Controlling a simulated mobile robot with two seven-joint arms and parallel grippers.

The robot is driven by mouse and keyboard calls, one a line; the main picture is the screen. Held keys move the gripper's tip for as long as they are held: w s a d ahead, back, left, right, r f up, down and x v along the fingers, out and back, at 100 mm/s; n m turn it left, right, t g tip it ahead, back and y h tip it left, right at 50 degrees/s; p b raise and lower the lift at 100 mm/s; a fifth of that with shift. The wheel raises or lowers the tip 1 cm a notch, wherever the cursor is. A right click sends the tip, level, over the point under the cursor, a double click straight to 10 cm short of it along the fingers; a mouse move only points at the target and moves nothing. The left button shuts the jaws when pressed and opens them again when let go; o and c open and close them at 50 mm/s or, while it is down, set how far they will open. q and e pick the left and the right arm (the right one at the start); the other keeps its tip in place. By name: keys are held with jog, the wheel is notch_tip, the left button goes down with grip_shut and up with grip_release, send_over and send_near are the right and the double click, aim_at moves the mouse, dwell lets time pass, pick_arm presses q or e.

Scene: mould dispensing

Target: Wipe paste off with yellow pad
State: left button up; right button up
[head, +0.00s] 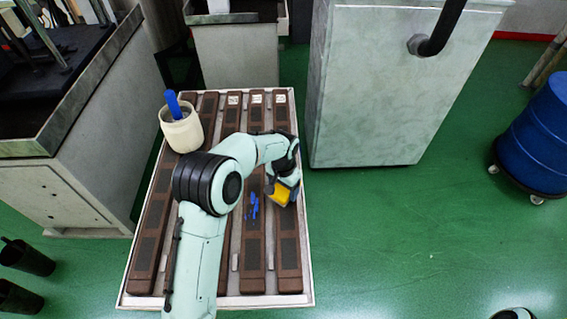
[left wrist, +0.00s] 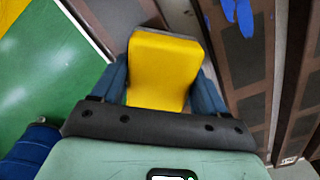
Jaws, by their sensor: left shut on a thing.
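My left gripper (head: 288,181) is shut on the yellow pad (head: 280,195) and holds it over the right-hand part of the mould table. In the left wrist view the pad (left wrist: 164,72) sits between the two blue fingers. Blue paste (head: 253,206) lies in streaks on a brown mould strip, just left of the pad in the head view. It also shows at the top right of the left wrist view (left wrist: 238,12). I cannot tell whether the pad touches the strip below it.
Several brown mould strips (head: 288,250) lie side by side on the pale-rimmed table (head: 308,270). A white pot (head: 180,132) with a blue-handled tool (head: 173,104) stands at its back left. A grey cabinet (head: 375,100) stands behind right.

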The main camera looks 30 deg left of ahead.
pick_arm(q)
jog(key=shift+w+a, duration=0.25)
jog(key=shift+w, duration=0.05)
notch_tip(320, 180, up, 4)
jog(key=shift+r+p, duration=0.15)
jog(key=shift+p, duration=1)
notch_tip(320, 180, up, 2)
jog(key=shift+w+r+p, duration=0.1)
jog(key=shift+w+p, duration=0.05)
jog(key=shift+p, duration=0.6)
jog(key=shift+r+p, duration=0.55)
jog(key=shift+r, duration=0.35)
pick_arm(e)
notch_tip(320, 180, up, 6)
jog(key=w, duration=0.2)
jog(key=shift+w+a, duration=0.15)
jog(key=shift+w, duration=0.25)
jog(key=shift+f, duration=0.1)
